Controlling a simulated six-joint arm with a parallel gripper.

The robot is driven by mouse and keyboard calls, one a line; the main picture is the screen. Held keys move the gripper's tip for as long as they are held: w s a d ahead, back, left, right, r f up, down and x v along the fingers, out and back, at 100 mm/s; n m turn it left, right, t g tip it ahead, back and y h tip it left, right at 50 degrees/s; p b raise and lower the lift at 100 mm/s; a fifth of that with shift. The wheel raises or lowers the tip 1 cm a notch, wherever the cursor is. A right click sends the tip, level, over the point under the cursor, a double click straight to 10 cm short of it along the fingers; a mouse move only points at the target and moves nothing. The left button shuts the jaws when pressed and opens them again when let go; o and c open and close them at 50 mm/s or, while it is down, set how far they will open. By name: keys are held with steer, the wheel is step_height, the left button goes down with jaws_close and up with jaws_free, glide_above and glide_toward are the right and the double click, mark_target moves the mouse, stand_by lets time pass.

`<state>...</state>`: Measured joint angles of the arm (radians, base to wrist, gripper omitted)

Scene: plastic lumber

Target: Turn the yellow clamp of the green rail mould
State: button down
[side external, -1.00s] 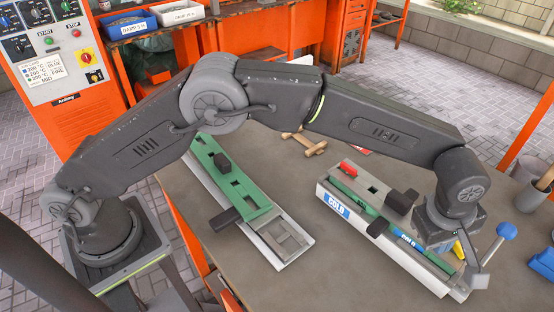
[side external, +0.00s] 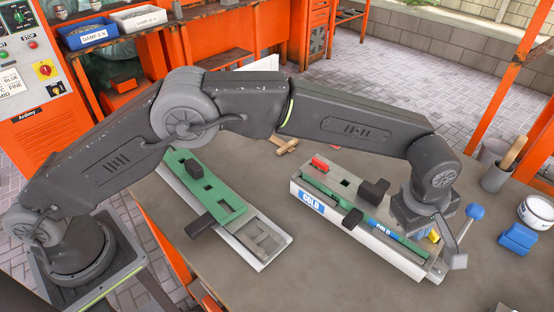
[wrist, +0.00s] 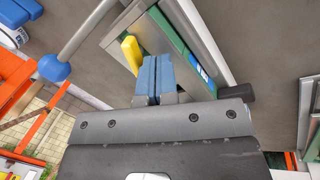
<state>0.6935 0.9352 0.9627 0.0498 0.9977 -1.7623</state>
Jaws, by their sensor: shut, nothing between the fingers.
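The green rail mould (side external: 335,196) lies in a pale grey frame marked "COLD" on the right of the table. Its yellow clamp (side external: 434,237) is near the frame's front right end, partly hidden by my gripper in the side view. In the wrist view the yellow clamp (wrist: 131,53) stands just left of my gripper's blue fingers (wrist: 158,78). The fingers are shut together and empty, over the mould's end. Whether they touch the clamp I cannot tell. The fingertips are hidden in the side view.
A lever with a blue ball (side external: 475,211) rises beside the mould's right end; it also shows in the wrist view (wrist: 53,68). A second green mould (side external: 207,191) lies at left. A blue block (side external: 517,238) and white tub (side external: 537,211) stand right. Bare table lies between the moulds.

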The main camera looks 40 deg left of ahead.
steer(key=shift+s+d, duration=0.3)
steer(key=shift+d, duration=0.3)
stand_by(0.8)
steer(key=shift+s, duration=0.15)
steer(key=shift+s+a, duration=0.1)
steer(key=shift+s, duration=0.15)
steer(key=w+v, duration=0.1)
steer(key=v, duration=0.5)
steer(key=shift+d, duration=0.3)
steer(key=shift+w+r, duration=0.1)
steer(key=shift+r, duration=0.05)
steer(key=shift+w+a+f, duration=0.1)
steer(key=shift+a+f, duration=0.2)
steer(key=shift+f, duration=0.7)
steer(key=shift+w+a+f, duration=0.1)
steer(key=shift+a+f, duration=0.15)
steer(key=shift+f, duration=0.8)
steer(key=shift+w+a+f, duration=0.1)
steer(key=shift+a+f, duration=0.2)
steer(key=shift+f, duration=0.7)
steer(key=shift+w+d, duration=0.45)
